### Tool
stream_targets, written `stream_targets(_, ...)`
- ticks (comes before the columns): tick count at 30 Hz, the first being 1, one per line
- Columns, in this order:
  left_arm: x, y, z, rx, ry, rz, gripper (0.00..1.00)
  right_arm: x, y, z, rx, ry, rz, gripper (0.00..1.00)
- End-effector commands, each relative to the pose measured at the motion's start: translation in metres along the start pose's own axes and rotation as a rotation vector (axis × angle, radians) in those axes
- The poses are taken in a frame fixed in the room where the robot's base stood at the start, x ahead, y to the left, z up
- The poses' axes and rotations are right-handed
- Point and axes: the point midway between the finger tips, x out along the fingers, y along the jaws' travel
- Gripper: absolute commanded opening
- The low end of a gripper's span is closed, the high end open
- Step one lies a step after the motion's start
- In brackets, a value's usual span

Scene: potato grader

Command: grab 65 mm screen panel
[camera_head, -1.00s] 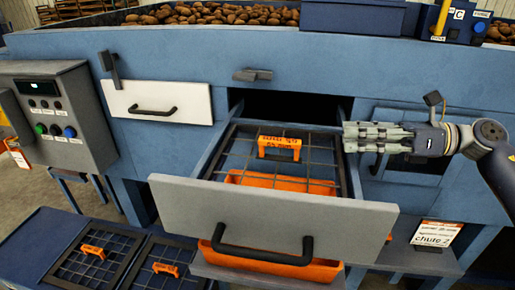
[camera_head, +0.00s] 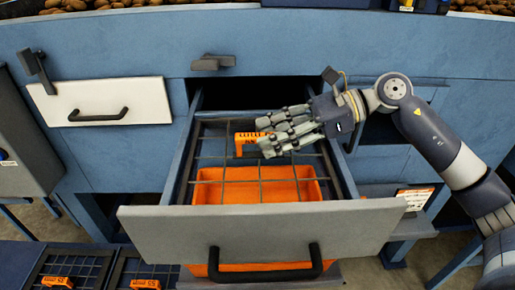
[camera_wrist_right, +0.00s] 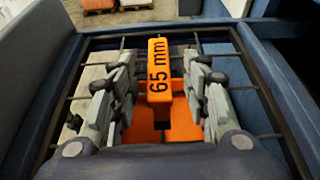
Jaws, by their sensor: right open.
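The 65 mm screen panel (camera_head: 206,161) is a dark wire grid in a frame, lying in the open drawer (camera_head: 262,233). Its orange handle (camera_head: 243,146) stands up near the back of the grid; in the right wrist view the handle (camera_wrist_right: 159,70) reads "65 mm". My right gripper (camera_head: 265,140) is open over the panel, at the handle's right side in the head view. In the right wrist view its fingers (camera_wrist_right: 160,95) stand on either side of the handle, with a gap visible on both sides. My left gripper is out of view.
An orange bin (camera_head: 262,192) shows below the grid. The drawer has a black front handle (camera_head: 265,264). Two more panels with orange handles lie at the lower left, one handle (camera_head: 58,282) nearest the edge. A closed white drawer (camera_head: 100,102) is at the left.

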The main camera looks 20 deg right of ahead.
Motion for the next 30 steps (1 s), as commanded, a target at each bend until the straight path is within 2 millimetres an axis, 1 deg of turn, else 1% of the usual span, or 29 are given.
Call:
stream_targets(1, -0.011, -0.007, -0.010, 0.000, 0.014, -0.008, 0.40, 0.005, 0.001, 0.004, 0.003, 0.000, 0.004, 0.43)
stream_targets(4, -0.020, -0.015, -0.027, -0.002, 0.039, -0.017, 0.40, 0.018, 0.000, 0.003, 0.002, -0.001, 0.004, 0.43)
stream_targets(7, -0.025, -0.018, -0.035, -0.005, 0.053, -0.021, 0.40, 0.029, 0.000, 0.001, 0.001, -0.001, 0.002, 0.43)
stream_targets(11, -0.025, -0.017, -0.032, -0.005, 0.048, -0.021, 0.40, 0.035, 0.000, -0.001, 0.001, 0.000, 0.001, 0.43)
stream_targets(16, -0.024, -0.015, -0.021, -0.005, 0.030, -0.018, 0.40, 0.035, -0.001, -0.002, 0.001, 0.000, 0.000, 0.43)
stream_targets(17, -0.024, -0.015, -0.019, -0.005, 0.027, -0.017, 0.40, 0.035, -0.001, -0.002, 0.001, 0.000, 0.000, 0.41)
stream_targets(18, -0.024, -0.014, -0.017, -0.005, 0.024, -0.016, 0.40, 0.035, -0.001, -0.002, 0.001, 0.000, 0.000, 0.32)
stream_targets(20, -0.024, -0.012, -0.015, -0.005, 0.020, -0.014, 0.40, 0.035, -0.001, -0.002, 0.001, 0.000, 0.000, 0.18)
stream_targets(21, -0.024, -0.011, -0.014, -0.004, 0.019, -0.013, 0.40, 0.035, -0.001, -0.002, 0.001, 0.000, 0.000, 0.09)
stream_targets(22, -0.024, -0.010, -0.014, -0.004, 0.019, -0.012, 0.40, 0.035, -0.001, -0.002, 0.001, 0.000, 0.000, 0.03)
stream_targets(23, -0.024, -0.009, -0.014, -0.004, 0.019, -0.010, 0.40, 0.035, -0.001, -0.002, 0.001, 0.000, 0.000, 0.00)
stream_targets(30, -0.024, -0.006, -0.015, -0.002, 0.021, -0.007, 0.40, 0.034, -0.001, 0.000, -0.001, -0.004, -0.001, 0.00)
